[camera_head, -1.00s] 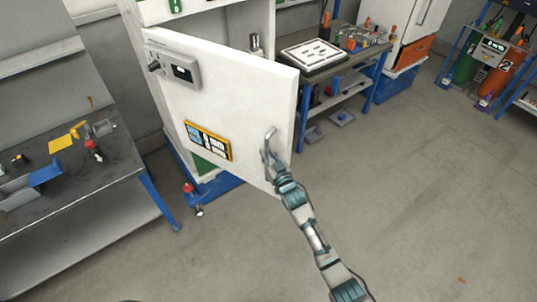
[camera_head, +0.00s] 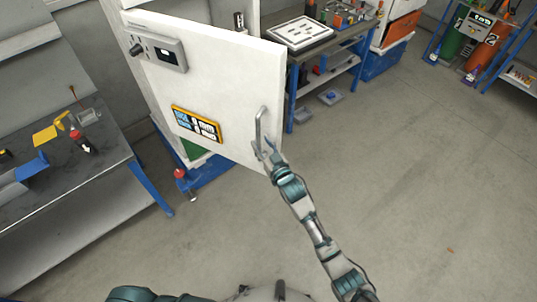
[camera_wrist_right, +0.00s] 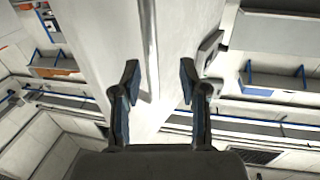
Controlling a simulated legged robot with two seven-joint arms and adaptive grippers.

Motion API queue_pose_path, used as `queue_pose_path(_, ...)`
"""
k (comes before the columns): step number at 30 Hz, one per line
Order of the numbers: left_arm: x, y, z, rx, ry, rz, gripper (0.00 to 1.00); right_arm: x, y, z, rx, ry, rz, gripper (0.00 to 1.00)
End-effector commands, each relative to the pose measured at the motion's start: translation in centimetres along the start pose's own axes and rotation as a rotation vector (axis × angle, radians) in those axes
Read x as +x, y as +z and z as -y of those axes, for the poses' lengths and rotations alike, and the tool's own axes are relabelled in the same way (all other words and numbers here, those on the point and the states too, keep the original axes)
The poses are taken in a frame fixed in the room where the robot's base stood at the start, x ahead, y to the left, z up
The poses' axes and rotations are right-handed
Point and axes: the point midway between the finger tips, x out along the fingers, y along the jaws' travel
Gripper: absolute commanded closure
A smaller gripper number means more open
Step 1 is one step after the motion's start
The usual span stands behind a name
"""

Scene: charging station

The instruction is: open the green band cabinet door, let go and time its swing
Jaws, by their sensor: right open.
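The white cabinet door (camera_head: 222,85) stands open, swung out from the white cabinet (camera_head: 160,100) in the head view. It carries a grey control box, a yellow-framed panel (camera_head: 196,124) and a bar handle (camera_head: 259,128) near its free edge. A patch of green (camera_head: 194,149) shows low on the cabinet behind the door. My right gripper (camera_head: 268,150) is at the lower end of the handle. In the right wrist view its fingers (camera_wrist_right: 158,85) are spread apart, with the handle bar (camera_wrist_right: 151,45) between them. Whether they touch it I cannot tell. My left gripper is out of view.
A dark-topped bench (camera_head: 70,165) stands left of the door. A workbench with a white tray (camera_head: 299,33) stands behind the door to the right. A small red-topped object (camera_head: 181,173) is by the cabinet's blue base.

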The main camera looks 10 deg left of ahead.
Motion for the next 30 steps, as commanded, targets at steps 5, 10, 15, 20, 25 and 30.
queue_pose_path(5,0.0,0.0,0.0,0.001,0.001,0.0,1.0,-3.9,0.1,0.1,-0.001,0.0,0.0,0.57)
queue_pose_path(10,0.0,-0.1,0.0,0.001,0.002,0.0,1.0,-6.0,0.1,0.2,-0.002,0.0,0.001,0.57)
queue_pose_path(15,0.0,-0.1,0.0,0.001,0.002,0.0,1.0,-6.7,0.0,0.3,-0.002,-0.001,0.0,0.57)
queue_pose_path(20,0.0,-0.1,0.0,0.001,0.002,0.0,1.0,-6.7,0.0,0.3,-0.001,-0.001,0.0,0.57)
queue_pose_path(25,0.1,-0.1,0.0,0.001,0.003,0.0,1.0,-6.6,0.0,0.3,-0.001,-0.001,0.0,0.57)
queue_pose_path(30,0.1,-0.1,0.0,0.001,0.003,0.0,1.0,-6.7,0.3,0.1,0.0,0.002,0.005,0.57)
